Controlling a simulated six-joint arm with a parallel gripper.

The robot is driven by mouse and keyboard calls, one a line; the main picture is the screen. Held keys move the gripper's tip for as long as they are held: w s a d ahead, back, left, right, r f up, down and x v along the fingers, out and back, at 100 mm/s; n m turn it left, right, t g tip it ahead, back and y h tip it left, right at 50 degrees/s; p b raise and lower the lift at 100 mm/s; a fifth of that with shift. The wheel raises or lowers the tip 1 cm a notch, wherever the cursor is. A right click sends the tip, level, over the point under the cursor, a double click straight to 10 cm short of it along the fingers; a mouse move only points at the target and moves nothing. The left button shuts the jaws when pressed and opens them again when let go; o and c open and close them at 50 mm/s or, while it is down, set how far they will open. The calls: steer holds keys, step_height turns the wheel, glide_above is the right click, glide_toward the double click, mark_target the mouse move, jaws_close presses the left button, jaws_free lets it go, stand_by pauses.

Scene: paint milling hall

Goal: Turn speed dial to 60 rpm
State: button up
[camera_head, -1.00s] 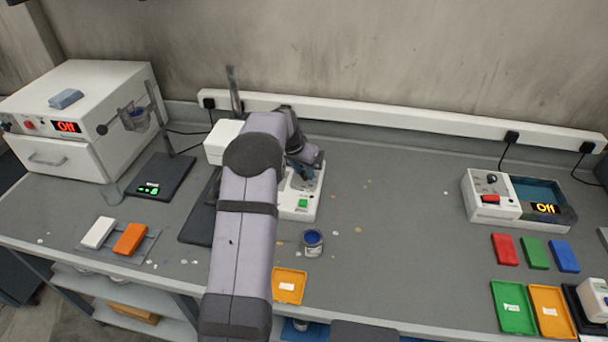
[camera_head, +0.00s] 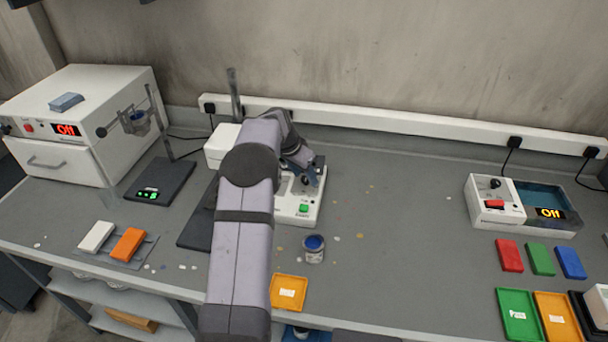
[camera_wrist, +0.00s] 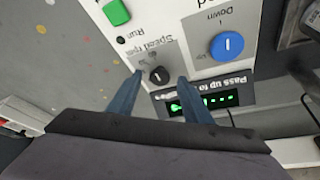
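The speed dial (camera_wrist: 159,75) is a small black knob on the white control panel (camera_head: 292,217), next to "Speed rpm" lettering that appears upside down in the wrist view. My gripper (camera_wrist: 160,76) is open. Its two blue fingers appear on either side of the dial with gaps; I cannot tell whether the tips are around it or above it. A green display (camera_wrist: 200,102) is lit below the dial in the wrist view, partly hidden by a finger. A green Run button (camera_wrist: 117,12) and a blue knob (camera_wrist: 227,45) are on the same panel. The dial's setting is unreadable.
An open can of blue paint (camera_head: 314,250) and an orange tray (camera_head: 288,292) stand in front of the panel. A white oven-like unit (camera_head: 75,120) is at the left. Another device reading "Off" (camera_head: 520,205) is at the right.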

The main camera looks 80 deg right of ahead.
steer(key=shift+r, duration=0.1)
steer(key=b+v, duration=0.2)
steer(key=v, duration=0.5)
stand_by(0.4)
steer(key=shift+w+r, duration=0.1)
steer(key=shift+w, duration=0.05)
steer(key=w+a+f+n+t+y, duration=0.25)
steer(key=w+a+n, duration=0.85)
steer(key=w+a, duration=1.5)
steer(key=w+a+f+n, duration=0.15)
steer(key=a+n, duration=0.45)
steer(key=a, duration=1.1)
steer(key=s+a+f+n, duration=0.2)
steer(key=s+a, duration=0.3)
steer(key=a, duration=0.3)
steer(key=s+a+f+n+y, duration=0.1)
steer(key=s+a+f+n, duration=0.1)
steer(key=s+a+n, duration=0.3)
steer(key=a, duration=0.3)
steer(key=shift+a, duration=0.4)
